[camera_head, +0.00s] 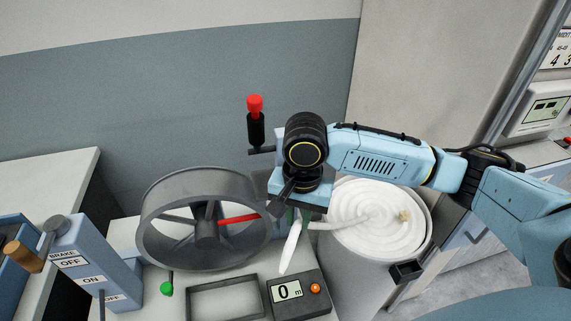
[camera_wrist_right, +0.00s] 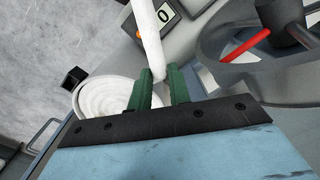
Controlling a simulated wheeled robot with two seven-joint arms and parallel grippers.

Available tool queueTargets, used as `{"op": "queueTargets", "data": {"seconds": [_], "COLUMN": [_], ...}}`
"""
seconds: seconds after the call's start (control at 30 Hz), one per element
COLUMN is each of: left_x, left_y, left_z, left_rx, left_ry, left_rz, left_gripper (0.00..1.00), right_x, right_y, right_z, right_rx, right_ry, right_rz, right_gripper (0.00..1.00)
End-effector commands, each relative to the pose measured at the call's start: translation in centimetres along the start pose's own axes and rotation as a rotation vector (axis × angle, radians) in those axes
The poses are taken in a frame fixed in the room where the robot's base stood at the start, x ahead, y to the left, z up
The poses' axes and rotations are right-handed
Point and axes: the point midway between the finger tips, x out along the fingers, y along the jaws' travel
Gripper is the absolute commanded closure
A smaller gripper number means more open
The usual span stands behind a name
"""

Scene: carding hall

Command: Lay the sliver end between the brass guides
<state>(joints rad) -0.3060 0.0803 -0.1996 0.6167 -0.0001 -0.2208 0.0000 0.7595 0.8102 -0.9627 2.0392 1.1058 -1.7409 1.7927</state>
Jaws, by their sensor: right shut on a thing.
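My right gripper (camera_head: 300,214) is shut on the white sliver, and its green fingers (camera_wrist_right: 160,78) pinch it in the right wrist view. The free sliver end (camera_head: 291,248) hangs below the fingers, tilted, in front of the wheel's right side; it also shows in the wrist view (camera_wrist_right: 149,30). From the fingers the sliver runs right to the coils in the round can (camera_head: 428,235). The can's white coils also show in the wrist view (camera_wrist_right: 98,102). I cannot make out the brass guides in either view. My left gripper is not in view.
A grey spoked wheel (camera_head: 152,228) with a red bar stands left of my gripper. A counter box (camera_head: 283,310) reading 0 m and an empty rectangular frame (camera_head: 192,304) sit in front. A blue brake box (camera_head: 88,262) stands left. A red-knobbed handle (camera_head: 255,120) rises behind.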

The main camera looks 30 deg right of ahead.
Motion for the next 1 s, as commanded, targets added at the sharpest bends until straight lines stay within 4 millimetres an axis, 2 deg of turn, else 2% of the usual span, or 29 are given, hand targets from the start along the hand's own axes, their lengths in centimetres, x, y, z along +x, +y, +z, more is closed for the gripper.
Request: {"op": "queueTargets", "data": {"seconds": [0.03, 0.2, 0.4, 0.53, 0.67, 1.0], "left_x": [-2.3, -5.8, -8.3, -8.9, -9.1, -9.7], "left_y": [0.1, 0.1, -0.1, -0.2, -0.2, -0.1], "left_z": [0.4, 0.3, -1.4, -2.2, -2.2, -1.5], "left_rx": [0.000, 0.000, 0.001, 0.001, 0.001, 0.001], "left_ry": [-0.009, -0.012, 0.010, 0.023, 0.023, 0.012], "left_rz": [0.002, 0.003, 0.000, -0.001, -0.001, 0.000], "left_gripper": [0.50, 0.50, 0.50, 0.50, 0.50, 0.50], "right_x": [-1.1, -2.3, -3.4, -3.6, -3.6, -3.8], "right_y": [1.1, 4.1, 6.7, 7.5, 7.0, 2.6], "right_z": [0.6, 1.8, 2.5, 2.7, 1.5, -5.7], "right_rx": [0.123, 0.539, 0.889, 1.000, 1.037, 1.037], "right_ry": [-0.007, 0.003, 0.023, 0.033, 0.037, 0.037], "right_rz": [0.005, 0.005, 0.003, 0.001, -0.003, -0.003], "right_gripper": [1.00, 1.00, 1.00, 1.00, 1.00, 1.00]}}
